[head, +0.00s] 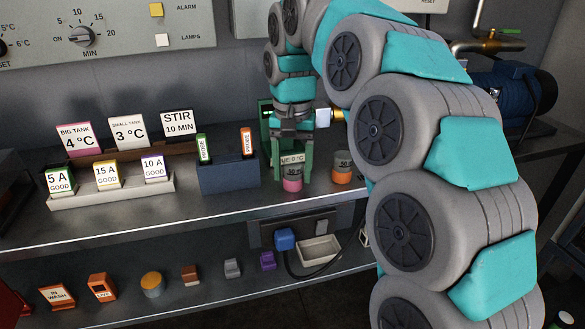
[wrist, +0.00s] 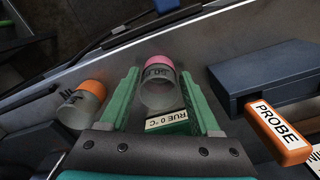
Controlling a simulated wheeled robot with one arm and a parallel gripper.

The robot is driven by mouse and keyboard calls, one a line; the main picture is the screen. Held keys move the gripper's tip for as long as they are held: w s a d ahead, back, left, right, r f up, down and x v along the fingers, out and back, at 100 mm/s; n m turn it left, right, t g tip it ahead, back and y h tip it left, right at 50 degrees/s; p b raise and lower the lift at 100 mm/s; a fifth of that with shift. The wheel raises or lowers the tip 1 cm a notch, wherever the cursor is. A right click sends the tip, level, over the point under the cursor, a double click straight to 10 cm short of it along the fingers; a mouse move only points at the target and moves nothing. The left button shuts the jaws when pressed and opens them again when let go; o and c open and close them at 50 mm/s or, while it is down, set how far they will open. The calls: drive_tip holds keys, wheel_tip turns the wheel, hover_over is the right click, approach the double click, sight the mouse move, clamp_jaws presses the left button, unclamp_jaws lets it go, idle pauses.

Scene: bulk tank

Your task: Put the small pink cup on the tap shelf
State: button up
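The small pink cup (head: 292,184), a greyish clear cup with a pink band, stands on the bench near its front edge. It also shows in the wrist view (wrist: 158,88), lying between the two fingertips. My gripper (head: 292,172) points down with one green finger on each side of the cup. In the wrist view my gripper (wrist: 160,85) looks open, with the fingers close beside the cup. I cannot tell whether either finger touches it. A brass fitting (head: 338,115) shows behind my gripper, partly hidden by my arm. I cannot make out which surface is the tap shelf.
An orange-banded cup (head: 342,174) stands close right of the pink cup. A white card (head: 292,159) reading "0 °C" is behind it. A dark blue block (head: 229,176) holding labelled probes stands to the left. A lower shelf (head: 210,288) carries several small items.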

drive_tip(key=shift+o, duration=1.3)
drive_tip(key=shift+r, duration=0.95)
wheel_tip(320, 180, up, 6)
drive_tip(key=p, duration=0.2)
drive_tip(key=shift+w+p, duration=0.3)
